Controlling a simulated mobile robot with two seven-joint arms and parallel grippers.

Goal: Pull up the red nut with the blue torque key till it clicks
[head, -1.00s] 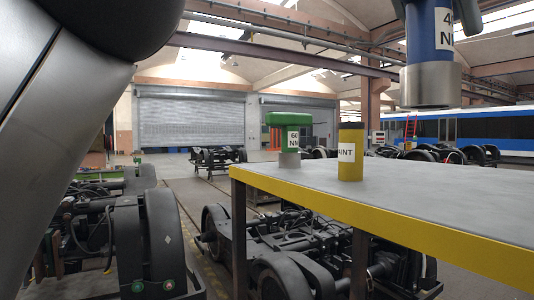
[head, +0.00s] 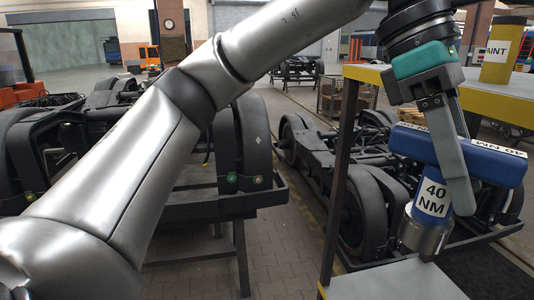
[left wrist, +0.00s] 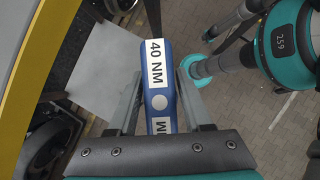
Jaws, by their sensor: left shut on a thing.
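The blue torque key (head: 433,192), a T shape with white "40 NM" labels and a silver socket at its lower end, is in my left gripper (head: 462,165). The gripper is shut on its blue crossbar, and the key hangs slightly tilted, socket down. In the left wrist view the blue key (left wrist: 158,102) lies between the two fingers. On the near bogie I see a small green nut (head: 231,177) and another small round fitting beside it. I cannot make out a red nut. My right gripper is not in view.
A grey lower shelf (head: 385,282) lies below the key. Bogies stand left and behind; the wheel (head: 250,140) is near my arm.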

